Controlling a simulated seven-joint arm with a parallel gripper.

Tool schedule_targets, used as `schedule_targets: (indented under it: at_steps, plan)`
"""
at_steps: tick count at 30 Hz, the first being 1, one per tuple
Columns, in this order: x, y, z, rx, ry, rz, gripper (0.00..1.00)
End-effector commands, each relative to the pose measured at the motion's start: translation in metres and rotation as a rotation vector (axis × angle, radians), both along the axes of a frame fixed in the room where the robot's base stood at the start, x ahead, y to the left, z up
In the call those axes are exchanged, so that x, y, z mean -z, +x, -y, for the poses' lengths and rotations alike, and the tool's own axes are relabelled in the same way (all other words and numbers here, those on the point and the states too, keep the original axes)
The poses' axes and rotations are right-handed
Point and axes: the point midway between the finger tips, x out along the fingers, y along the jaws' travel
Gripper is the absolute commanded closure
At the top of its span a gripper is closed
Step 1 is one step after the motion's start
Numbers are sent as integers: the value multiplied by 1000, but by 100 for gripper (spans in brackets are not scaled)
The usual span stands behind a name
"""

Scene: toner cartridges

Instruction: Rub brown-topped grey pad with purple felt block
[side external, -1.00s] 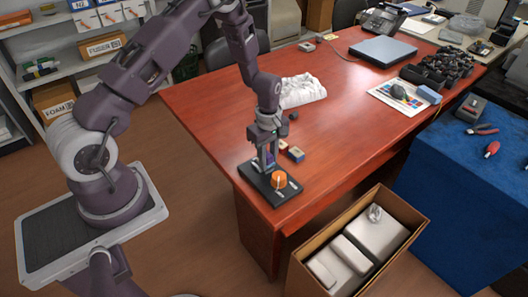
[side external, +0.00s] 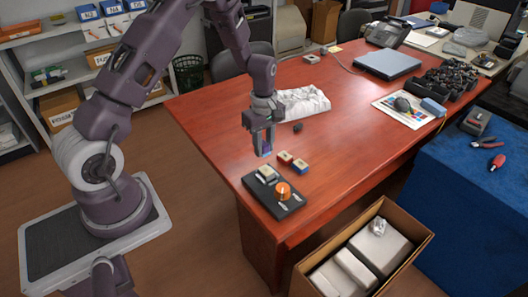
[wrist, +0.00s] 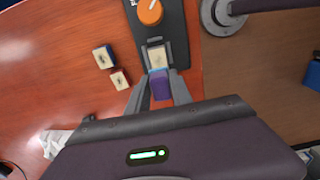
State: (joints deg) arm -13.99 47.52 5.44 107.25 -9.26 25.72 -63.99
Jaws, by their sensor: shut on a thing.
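The grey pad (side external: 266,173) with a tan-brown top sits on a black board near the table's front left corner. In the wrist view the pad (wrist: 157,57) shows just beyond my fingertips. My gripper (side external: 264,152) points down and is shut on the purple felt block (side external: 266,149), held in the air above and behind the pad, apart from it. In the wrist view the purple block (wrist: 160,88) sits between the two fingers of my gripper (wrist: 160,98), with a light blue edge facing the pad. The block's underside is hidden.
An orange knob (side external: 283,191) stands on the black board (side external: 290,209) beside the pad. A red block (side external: 285,158) and a blue block (side external: 300,166) lie to the right. A white crumpled cloth (side external: 303,102) lies behind. An open carton (side external: 413,247) stands below the front edge.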

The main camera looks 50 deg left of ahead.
Motion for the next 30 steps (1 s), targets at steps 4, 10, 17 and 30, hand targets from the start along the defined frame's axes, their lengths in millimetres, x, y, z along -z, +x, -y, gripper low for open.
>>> schedule_targets:
  at_steps: [4, 10, 17, 30]
  plan:
    - [-13, 1, 0, 0, 1, 2, 100]
    - [-20, 0, 0, 0, 0, 1, 100]
    - [-20, 0, 0, 0, 0, 1, 100]
    - [-16, 0, -5, 1, 0, 0, 100]
